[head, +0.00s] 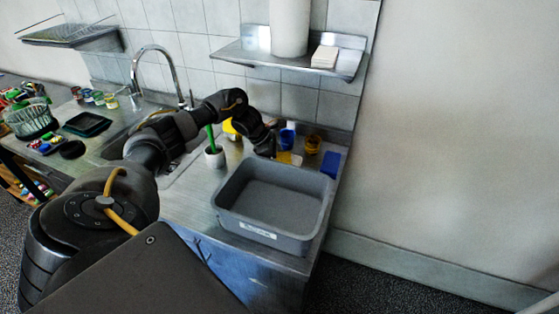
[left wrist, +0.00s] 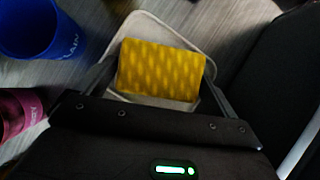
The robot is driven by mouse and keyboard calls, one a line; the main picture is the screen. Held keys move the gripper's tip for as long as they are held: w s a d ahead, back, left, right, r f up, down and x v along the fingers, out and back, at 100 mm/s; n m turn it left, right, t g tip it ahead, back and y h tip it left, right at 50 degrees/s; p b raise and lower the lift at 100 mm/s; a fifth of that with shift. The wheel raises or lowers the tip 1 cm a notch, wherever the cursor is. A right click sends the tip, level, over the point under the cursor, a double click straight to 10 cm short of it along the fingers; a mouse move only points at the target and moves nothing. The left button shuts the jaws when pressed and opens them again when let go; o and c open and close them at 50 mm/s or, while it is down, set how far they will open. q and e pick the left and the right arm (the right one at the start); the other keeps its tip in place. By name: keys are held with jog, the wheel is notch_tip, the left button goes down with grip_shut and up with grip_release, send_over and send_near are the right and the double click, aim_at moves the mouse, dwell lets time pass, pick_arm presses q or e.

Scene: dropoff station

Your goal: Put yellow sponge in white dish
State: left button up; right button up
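The yellow sponge (left wrist: 160,70) is a ribbed yellow block in the left wrist view. It lies over the pale white dish (left wrist: 180,32), whose rim shows around it; I cannot tell whether it rests on the dish bottom. My left gripper (left wrist: 160,85) has its fingers spread to either side of the sponge, with gaps between them and it. In the head view the left gripper (head: 272,150) is low over the counter behind the grey tub, beside the sponge (head: 284,157) and the dish (head: 297,160). My right gripper is not in view.
The empty grey tub (head: 228,208) is in front. A white holder with a green brush (head: 214,158) is left of the gripper. A shelf (head: 262,57) hangs above.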

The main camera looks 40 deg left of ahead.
pick_arm(q)
jog(key=shift+o, duration=0.3)
jog(key=shift+r, duration=0.25)
jog(key=shift+a+r, duration=0.2)
jog(key=b+v, duration=0.2)
jog(key=v, duration=0.9)
jog(key=shift+s+r, duration=0.2)
